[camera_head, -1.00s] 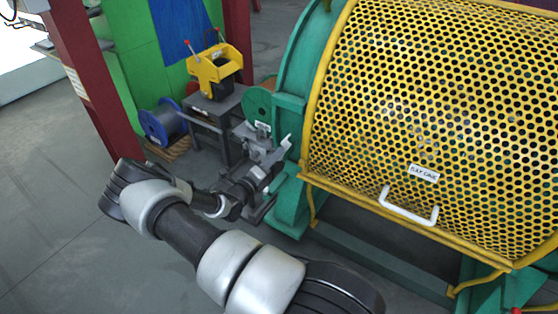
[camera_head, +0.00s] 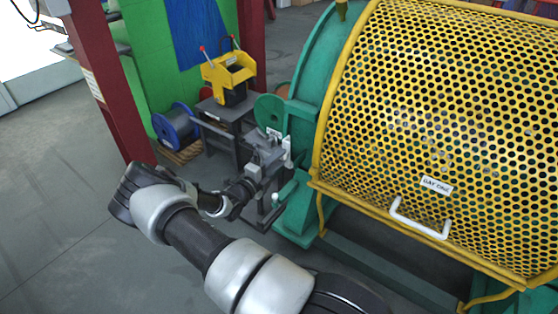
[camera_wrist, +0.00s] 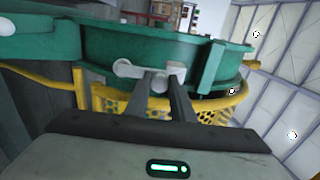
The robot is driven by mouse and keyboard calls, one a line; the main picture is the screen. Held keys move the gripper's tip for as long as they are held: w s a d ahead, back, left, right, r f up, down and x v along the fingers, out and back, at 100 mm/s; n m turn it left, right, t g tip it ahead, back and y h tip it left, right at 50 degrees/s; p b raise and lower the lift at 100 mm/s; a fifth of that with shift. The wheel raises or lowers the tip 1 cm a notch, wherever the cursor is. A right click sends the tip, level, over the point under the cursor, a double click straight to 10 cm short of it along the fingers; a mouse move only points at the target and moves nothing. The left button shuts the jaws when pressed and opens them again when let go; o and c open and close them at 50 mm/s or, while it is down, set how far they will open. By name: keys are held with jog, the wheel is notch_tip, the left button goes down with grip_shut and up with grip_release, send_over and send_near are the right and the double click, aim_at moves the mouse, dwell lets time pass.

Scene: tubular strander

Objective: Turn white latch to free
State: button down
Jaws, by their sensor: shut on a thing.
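The white latch (camera_head: 287,151) is on the near end of the green machine frame, left of the yellow cage, and stands roughly upright in the head view. My gripper (camera_head: 268,160) is at it, with my arm reaching in from below. In the wrist view the latch (camera_wrist: 128,69) runs across just ahead of the fingers, against the green rim. My gripper (camera_wrist: 163,80) has its two dark fingers shut on the latch. The fingertips hide part of it.
The yellow perforated cage (camera_head: 430,110) with a white handle (camera_head: 418,218) fills the right side. The green rim (camera_wrist: 140,45) is close behind the latch. A yellow device (camera_head: 228,72) on a dark table and a blue spool (camera_head: 176,126) stand behind left. Open floor lies left.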

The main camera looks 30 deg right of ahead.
jog(key=c, duration=1.5)
grip_release()
jog(key=p+v, duration=0.2)
jog(key=v, duration=1.5)
jog(key=shift+s+a, duration=0.1)
jog(key=shift+a, duration=0.15)
